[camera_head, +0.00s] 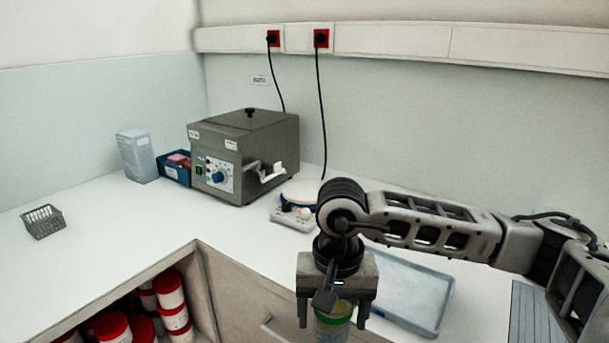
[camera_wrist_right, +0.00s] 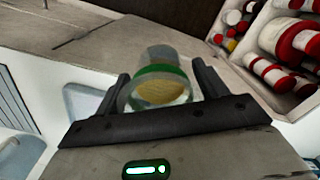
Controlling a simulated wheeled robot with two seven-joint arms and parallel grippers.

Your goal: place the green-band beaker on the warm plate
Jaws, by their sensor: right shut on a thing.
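The green-band beaker (camera_head: 333,326) is clear with a green band and yellowish contents. My right gripper (camera_head: 333,312) is shut on it and holds it in front of the counter, by the drawer front. The beaker (camera_wrist_right: 160,86) also shows between the two dark fingers of the right gripper (camera_wrist_right: 160,80) in the right wrist view. The warm plate (camera_head: 299,192) appears to be the small device with a round white top and a white base, at the back of the counter. My right arm partly covers it. My left gripper is not in view.
A grey machine (camera_head: 245,155) with a blue dial stands left of the warm plate. A pale box (camera_head: 137,155), a blue bin (camera_head: 174,172) and a wire rack (camera_head: 43,221) are further left. A blue-rimmed tray (camera_head: 435,312) lies behind my gripper. Red-lidded jars (camera_head: 169,290) fill the shelf below.

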